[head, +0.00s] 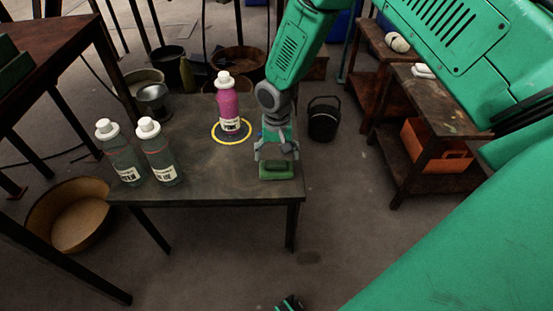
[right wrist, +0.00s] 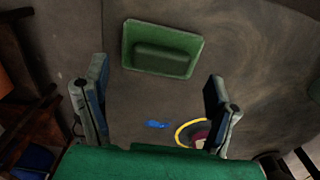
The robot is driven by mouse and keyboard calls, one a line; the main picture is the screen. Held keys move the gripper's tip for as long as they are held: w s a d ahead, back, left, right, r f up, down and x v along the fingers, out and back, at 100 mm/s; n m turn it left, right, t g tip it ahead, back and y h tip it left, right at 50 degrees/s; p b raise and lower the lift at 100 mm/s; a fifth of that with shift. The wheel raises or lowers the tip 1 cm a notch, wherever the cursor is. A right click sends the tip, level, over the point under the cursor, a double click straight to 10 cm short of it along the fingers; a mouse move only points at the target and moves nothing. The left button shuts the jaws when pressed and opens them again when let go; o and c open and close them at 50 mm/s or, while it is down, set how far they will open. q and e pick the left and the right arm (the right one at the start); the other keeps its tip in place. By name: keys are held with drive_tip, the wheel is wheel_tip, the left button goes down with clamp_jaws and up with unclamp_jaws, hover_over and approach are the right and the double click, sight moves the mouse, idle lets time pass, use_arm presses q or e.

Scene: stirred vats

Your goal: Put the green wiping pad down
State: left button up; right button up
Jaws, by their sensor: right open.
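The green wiping pad (head: 277,171) lies on the dark table (head: 215,186) near its front right corner. It has a raised block on a wider base, and it shows whole in the right wrist view (right wrist: 162,50). My right gripper (head: 277,152) is right by the pad in the head view. In the right wrist view its two fingers (right wrist: 157,95) are wide apart with nothing between them, and the pad appears beyond the fingertips, apart from them.
A magenta bottle (head: 229,104) stands in a yellow ring (head: 215,134) behind the gripper. Two grey-green bottles (head: 122,158) (head: 158,154) stand at the table's left. A blue spot (right wrist: 156,125) marks the tabletop. A black bucket (head: 323,121) is on the floor to the right.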

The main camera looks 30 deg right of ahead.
sight(277, 164)
wheel_tip(277, 164, up, 8)
drive_tip(key=p, duration=0.3)
drive_tip(key=s+a+f+n, duration=0.35)
drive_tip(key=s+f, duration=0.55)
drive_tip(key=s, duration=0.4)
drive_tip(key=s+f+n, duration=0.1)
drive_tip(key=s+n, duration=0.2)
drive_tip(key=s, duration=1.4)
drive_tip(key=shift+t, duration=0.3)
drive_tip(key=shift+d, duration=0.1)
